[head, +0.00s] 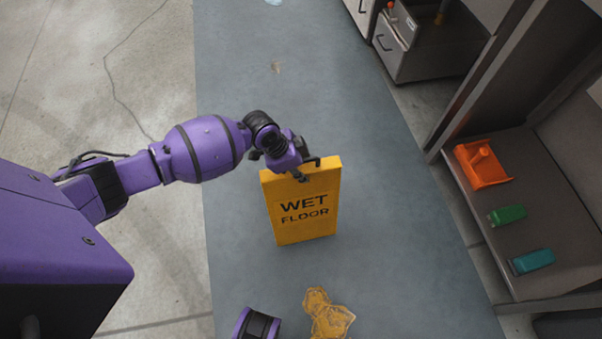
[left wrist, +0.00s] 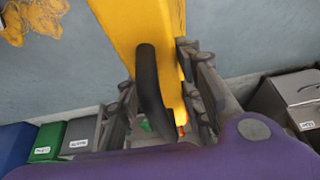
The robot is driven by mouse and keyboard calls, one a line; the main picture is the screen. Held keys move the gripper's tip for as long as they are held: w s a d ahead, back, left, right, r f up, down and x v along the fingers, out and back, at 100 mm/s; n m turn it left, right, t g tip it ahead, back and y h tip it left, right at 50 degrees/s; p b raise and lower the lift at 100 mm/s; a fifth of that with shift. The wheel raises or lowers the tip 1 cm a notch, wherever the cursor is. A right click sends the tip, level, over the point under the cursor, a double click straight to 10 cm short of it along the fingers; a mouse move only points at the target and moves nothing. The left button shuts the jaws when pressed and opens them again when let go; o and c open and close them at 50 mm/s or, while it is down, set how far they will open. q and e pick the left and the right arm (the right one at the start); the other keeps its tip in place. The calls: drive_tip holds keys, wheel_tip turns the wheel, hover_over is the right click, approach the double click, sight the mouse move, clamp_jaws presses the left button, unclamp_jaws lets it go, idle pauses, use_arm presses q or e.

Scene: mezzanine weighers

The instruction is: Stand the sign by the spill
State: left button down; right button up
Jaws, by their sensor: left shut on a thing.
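The yellow sign (head: 305,228) reads "WET FLOOR" and is upright in the middle of the head view. My left gripper (head: 300,172) is shut on the top of the sign. In the left wrist view the sign (left wrist: 140,22) runs away from between the fingers (left wrist: 165,95), beside a dark curved bar. I cannot tell whether its bottom edge touches the floor. The spill (head: 327,318) is a yellow-brown patch on the floor, below and slightly right of the sign in the head view. The spill also shows at the upper left of the left wrist view (left wrist: 32,20). My right gripper is not in view.
A shelf (head: 545,225) at the right holds an orange holder (head: 482,168), a green item (head: 507,215) and a teal item (head: 531,261). A drawer cabinet (head: 400,50) stands at the top.

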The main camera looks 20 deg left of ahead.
use_arm(q)
drive_tip(key=f, duration=0.2)
drive_tip(key=f+b, duration=0.1)
drive_tip(key=shift+w+f, duration=0.15)
drive_tip(key=shift+w, duration=0.1)
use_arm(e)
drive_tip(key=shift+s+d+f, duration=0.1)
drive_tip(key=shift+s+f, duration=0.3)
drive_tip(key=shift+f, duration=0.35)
use_arm(q)
drive_tip(key=c, duration=1.2)
unclamp_jaws()
drive_tip(key=shift+s+a+f, duration=0.1)
drive_tip(key=shift+f, duration=0.05)
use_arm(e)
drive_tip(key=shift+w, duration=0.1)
use_arm(q)
drive_tip(key=p+v, duration=0.3)
drive_tip(key=v, duration=0.8)
drive_tip(key=shift+s+a+r, duration=0.2)
drive_tip(key=shift+s+r, duration=0.05)
drive_tip(key=shift+r, duration=0.3)
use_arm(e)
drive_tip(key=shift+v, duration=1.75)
